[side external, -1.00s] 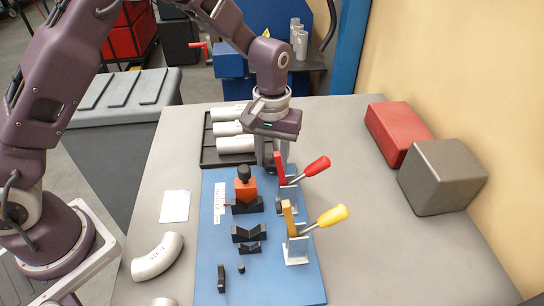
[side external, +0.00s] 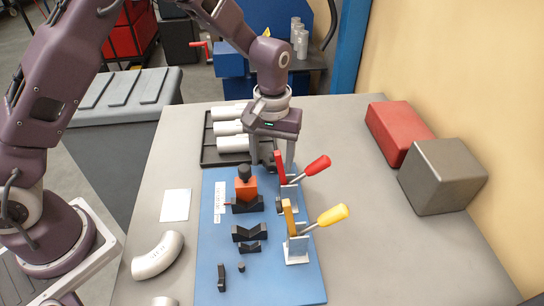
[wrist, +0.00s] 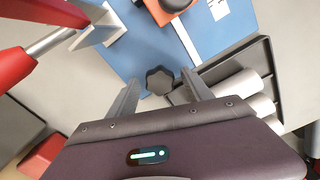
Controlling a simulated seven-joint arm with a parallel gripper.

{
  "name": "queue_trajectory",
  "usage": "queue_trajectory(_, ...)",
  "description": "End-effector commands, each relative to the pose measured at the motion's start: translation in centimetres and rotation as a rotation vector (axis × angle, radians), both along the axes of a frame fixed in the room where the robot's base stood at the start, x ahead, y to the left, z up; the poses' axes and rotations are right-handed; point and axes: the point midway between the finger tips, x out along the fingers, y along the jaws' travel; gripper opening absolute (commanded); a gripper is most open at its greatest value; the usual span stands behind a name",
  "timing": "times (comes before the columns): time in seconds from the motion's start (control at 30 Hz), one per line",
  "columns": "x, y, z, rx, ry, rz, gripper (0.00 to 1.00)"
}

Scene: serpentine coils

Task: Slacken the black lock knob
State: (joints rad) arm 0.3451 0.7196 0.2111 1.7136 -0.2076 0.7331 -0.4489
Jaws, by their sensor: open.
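The black lock knob (wrist: 160,80), star-shaped, shows in the wrist view at the edge of the blue base plate (wrist: 128,55). My gripper (wrist: 161,77) is open, with one finger on each side of the knob and visible gaps to it. I cannot tell whether the fingertips are down at the knob's height. In the side view my gripper (side external: 274,160) points down at the plate's far end, behind the red-handled clamp (side external: 316,166). There the knob is mostly hidden among the fingers and the clamp.
An orange block (side external: 246,188) with a black top knob stands on the plate, left of the clamp. A yellow-handled clamp (side external: 331,215) stands nearer. A dark tray (side external: 208,155) of white cylinders lies behind left. Red and grey blocks (side external: 442,177) stand at right.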

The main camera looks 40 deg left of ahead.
Motion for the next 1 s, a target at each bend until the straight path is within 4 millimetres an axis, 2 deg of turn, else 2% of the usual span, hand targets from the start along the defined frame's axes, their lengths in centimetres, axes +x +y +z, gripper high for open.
queue_trajectory(0.07, 0.1, 0.0, 0.7, -0.001, -0.005, 0.0, 0.59)
queue_trajectory(0.3, 0.1, 0.0, 5.5, -0.001, -0.004, -0.001, 0.59)
queue_trajectory(0.4, 0.1, 0.0, 6.7, 0.0, -0.002, 0.0, 0.59)
queue_trajectory(0.7, 0.0, 0.0, 7.1, 0.0, 0.0, 0.0, 0.59)
queue_trajectory(0.77, -0.3, 0.2, 7.8, -0.006, -0.007, -0.003, 0.59)
queue_trajectory(0.87, -2.2, 1.5, 11.7, -0.038, -0.058, -0.033, 0.59)
queue_trajectory(0.9, -3.7, 2.3, 13.9, -0.053, -0.092, -0.057, 0.59)
queue_trajectory(0.97, -6.8, 3.7, 17.2, -0.071, -0.151, -0.102, 0.59)
queue_trajectory(1.0, -9.0, 4.5, 18.9, -0.074, -0.191, -0.138, 0.59)
